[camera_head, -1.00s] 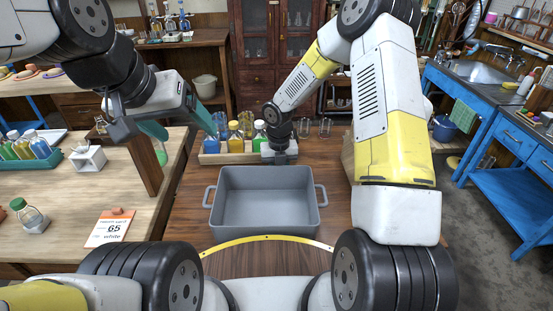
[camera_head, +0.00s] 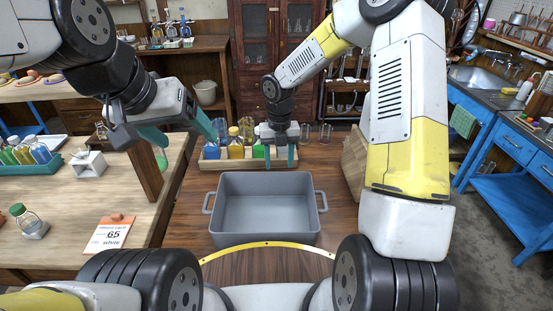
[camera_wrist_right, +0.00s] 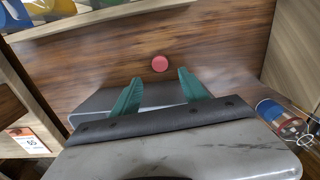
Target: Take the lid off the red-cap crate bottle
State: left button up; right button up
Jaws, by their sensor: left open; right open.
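My right gripper (camera_head: 280,156) points down by the right end of the wooden bottle crate (camera_head: 213,163), its green fingers apart and empty. In the right wrist view, a round red cap (camera_wrist_right: 160,63) shows against the wood just beyond the fingertips, with nothing gripping it; no bottle is visible under it. A clear bottle with blue and reddish parts (camera_wrist_right: 278,118) shows at the right edge there, partly cut off. I cannot tell which bottle the cap belongs to. My left gripper (camera_head: 170,138) is open and empty, high above the left bench.
A grey tub (camera_head: 265,241) stands in front of the crate. A wooden box (camera_head: 354,160) is to the right, partly behind my right arm. The left bench holds a teal rack (camera_head: 52,167), a white holder (camera_head: 88,164), a green-capped bottle (camera_head: 30,222) and a card (camera_head: 110,234).

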jog(key=s+d+r+m+t, duration=0.1)
jog(key=s+d+r+m, duration=0.25)
jog(key=r+m, duration=0.5)
jog(key=s+d+r+m+t, duration=0.25)
jog(key=s+r+m, duration=0.25)
jog(key=r+m, duration=0.35)
jog(key=s+d+r+m+t+y, duration=0.1)
jog(key=s+r+m, duration=0.3)
jog(key=s+m, duration=0.3)
jog(key=s+d+r+m+t+y, duration=0.1)
jog(key=s+d+r+m, duration=0.1)
jog(key=s+r+m, duration=0.2)
jog(key=s+m, duration=0.3)
jog(key=m, duration=0.5)
jog(key=shift+s+d+t, duration=0.3)
jog(key=shift+t, duration=0.05)
